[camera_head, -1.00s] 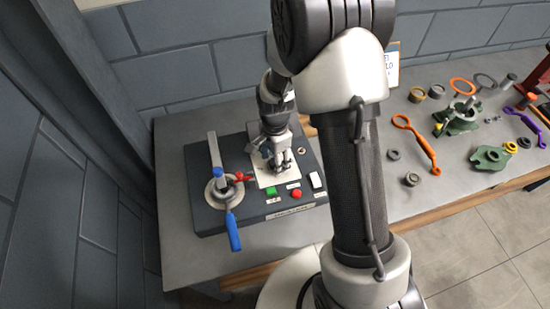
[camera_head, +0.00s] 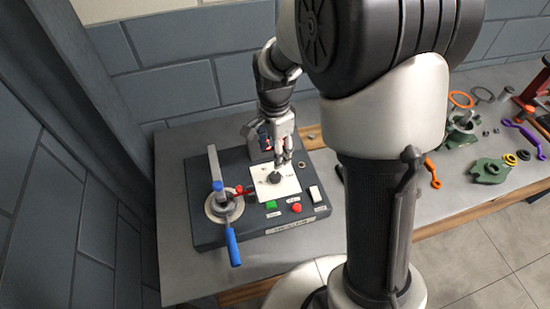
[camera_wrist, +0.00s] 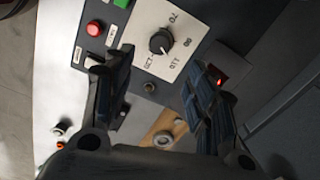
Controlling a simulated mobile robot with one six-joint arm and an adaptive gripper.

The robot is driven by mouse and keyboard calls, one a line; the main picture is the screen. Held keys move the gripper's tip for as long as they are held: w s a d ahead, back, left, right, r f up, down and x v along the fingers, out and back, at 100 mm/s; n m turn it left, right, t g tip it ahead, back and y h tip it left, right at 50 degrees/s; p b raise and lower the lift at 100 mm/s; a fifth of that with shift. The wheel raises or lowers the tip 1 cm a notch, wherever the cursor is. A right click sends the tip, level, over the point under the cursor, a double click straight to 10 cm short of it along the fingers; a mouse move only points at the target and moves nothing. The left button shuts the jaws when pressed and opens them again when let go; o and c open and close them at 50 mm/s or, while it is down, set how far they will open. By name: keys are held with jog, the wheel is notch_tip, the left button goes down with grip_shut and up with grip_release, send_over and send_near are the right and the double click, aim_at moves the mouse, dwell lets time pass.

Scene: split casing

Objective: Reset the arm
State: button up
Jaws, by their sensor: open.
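My gripper (camera_head: 283,155) is above the dark control box on the bench. It is behind the white dial plate (camera_head: 288,187) in the head view, with the black knob (camera_head: 274,177) just in front of it. In the wrist view my gripper (camera_wrist: 165,95) has its two fingers wide apart with nothing between them. The black knob (camera_wrist: 160,42) on the white plate (camera_wrist: 176,18) shows beyond the fingertips, clear of both. My arm covers the middle of the head view.
The box carries a green button (camera_head: 271,204), a red button (camera_head: 296,208), a white switch (camera_head: 315,194) and a clamp with a blue handle (camera_head: 232,246). Green castings (camera_head: 490,170) and several orange and purple tools lie at right. The wall is close behind.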

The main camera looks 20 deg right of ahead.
jog(key=shift+r, duration=0.3)
jog(key=s+r+n+t, duration=0.2)
jog(key=s+r+n, duration=0.5)
jog(key=s+r, duration=0.3)
jog(key=s+r+n+t+b, duration=0.1)
jog(key=s+r+n, duration=0.3)
jog(key=s+n, duration=0.4)
jog(key=s+t, duration=0.1)
jog(key=s, duration=0.2)
jog(key=shift+s+r+t, duration=0.25)
jog(key=shift+r+t, duration=0.05)
jog(key=shift+r, duration=0.1)
jog(key=shift+d, duration=0.15)
